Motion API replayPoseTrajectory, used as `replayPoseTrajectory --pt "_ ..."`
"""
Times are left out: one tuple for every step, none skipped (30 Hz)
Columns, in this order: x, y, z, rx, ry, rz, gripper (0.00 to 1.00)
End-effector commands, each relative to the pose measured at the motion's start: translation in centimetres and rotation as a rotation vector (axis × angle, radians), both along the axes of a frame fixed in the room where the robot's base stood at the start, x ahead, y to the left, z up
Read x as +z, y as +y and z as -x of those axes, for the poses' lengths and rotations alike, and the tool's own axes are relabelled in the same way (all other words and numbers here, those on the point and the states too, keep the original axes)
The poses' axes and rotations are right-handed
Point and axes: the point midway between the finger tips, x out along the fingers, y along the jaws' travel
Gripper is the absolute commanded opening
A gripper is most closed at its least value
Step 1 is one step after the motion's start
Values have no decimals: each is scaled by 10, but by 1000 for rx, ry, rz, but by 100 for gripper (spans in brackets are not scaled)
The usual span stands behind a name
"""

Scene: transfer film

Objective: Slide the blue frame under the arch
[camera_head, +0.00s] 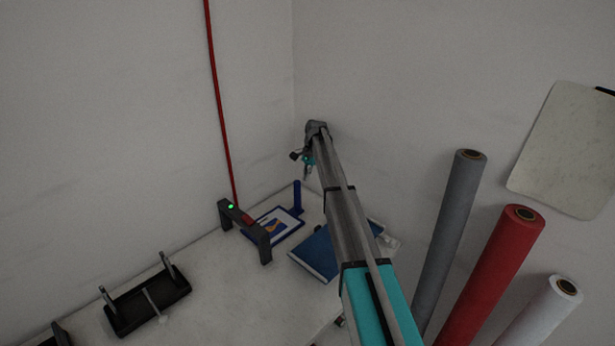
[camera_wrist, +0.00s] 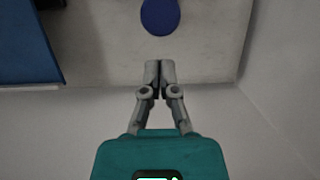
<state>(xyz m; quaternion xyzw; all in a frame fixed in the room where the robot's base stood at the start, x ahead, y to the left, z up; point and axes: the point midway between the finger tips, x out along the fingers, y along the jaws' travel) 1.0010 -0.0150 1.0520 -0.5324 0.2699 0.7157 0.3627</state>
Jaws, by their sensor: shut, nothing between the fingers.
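The blue frame (camera_head: 262,238) lies flat on the table near the back corner, with a white and orange picture inside it. A blue upright post (camera_head: 297,196) stands at its far right corner. A round blue top, apparently this post (camera_wrist: 160,15), shows in the wrist view. The dark grey arch (camera_head: 264,246) with a green light stands at the frame's left end and hides part of it; I cannot tell whether the frame reaches under it. My gripper (camera_head: 306,172) is shut and empty above the post's right side. Its fingertips (camera_wrist: 160,70) are together, apart from the blue top.
A blue book (camera_head: 317,253) lies right of the frame, and its edge shows in the wrist view (camera_wrist: 25,45). A black tray with upright pegs (camera_head: 150,303) is at the front left. Walls close in behind. Grey, red and white rolls stand at right.

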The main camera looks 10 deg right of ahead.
Motion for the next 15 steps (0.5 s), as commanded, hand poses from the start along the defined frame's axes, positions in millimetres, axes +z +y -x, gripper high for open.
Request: replayPoseTrajectory --pt "-8 1 1 0 0 0 0" --pt "-10 2 1 0 0 0 0" --pt "-13 3 2 0 0 0 0" --pt "-16 3 2 0 0 0 0" --pt "-18 4 3 0 0 0 0" --pt "-21 5 3 0 0 0 0" --pt "-23 5 4 0 0 0 0" --pt "-26 6 4 0 0 0 0" --pt "-29 7 5 0 0 0 0" --pt "-31 7 5 0 0 0 0" --pt "-33 8 5 0 0 0 0" --pt "-36 9 6 0 0 0 0" --pt "-39 9 7 0 0 0 0" --pt "-41 10 7 0 0 0 0" --pt "-44 10 7 0 0 0 0"
